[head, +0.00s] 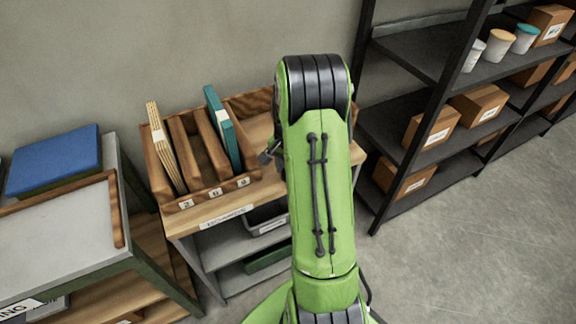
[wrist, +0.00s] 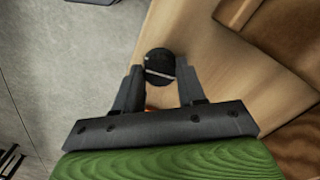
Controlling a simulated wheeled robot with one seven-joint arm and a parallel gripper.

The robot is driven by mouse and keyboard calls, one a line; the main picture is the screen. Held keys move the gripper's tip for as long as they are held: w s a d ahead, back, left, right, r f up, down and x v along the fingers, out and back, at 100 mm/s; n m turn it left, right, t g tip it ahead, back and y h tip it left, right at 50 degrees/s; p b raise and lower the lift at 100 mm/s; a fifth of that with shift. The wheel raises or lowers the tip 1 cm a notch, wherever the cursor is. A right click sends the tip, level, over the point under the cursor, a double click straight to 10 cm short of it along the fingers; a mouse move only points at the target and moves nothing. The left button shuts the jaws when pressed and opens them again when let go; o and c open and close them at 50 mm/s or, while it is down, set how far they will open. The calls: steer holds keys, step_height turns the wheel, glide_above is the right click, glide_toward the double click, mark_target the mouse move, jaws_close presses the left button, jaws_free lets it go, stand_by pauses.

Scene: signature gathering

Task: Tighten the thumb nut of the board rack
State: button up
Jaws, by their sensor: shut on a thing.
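The wooden board rack (head: 163,155) stands on a small wooden-topped unit, with slots and number labels along its front. A bundle of cream boards (head: 166,148) leans in its left slot and a teal board (head: 226,130) stands in a right slot. In the wrist view, my gripper (wrist: 161,78) is shut on a round black thumb nut (wrist: 160,62) with a pale line across it. A bit of orange shows between the fingers. In the head view my green arm covers the rack's right end and hides the nut; only a dark part of my gripper (head: 268,155) shows.
A table with a raised wooden edge and a blue pad (head: 55,160) stands at the left. Dark metal shelving (head: 385,125) with cartons and tubs stands at the right. Grey floor (head: 470,240) is clear at the lower right.

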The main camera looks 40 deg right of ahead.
steer(key=shift+m, duration=0.6)
steer(key=o, duration=1.1)
steer(key=shift+c, duration=0.2)
steer(key=shift+r, duration=0.15)
step_height(320, 180, up, 16)
steer(key=p, duration=0.4)
steer(key=shift+f+p, duration=0.25)
steer(key=shift+p, duration=0.05)
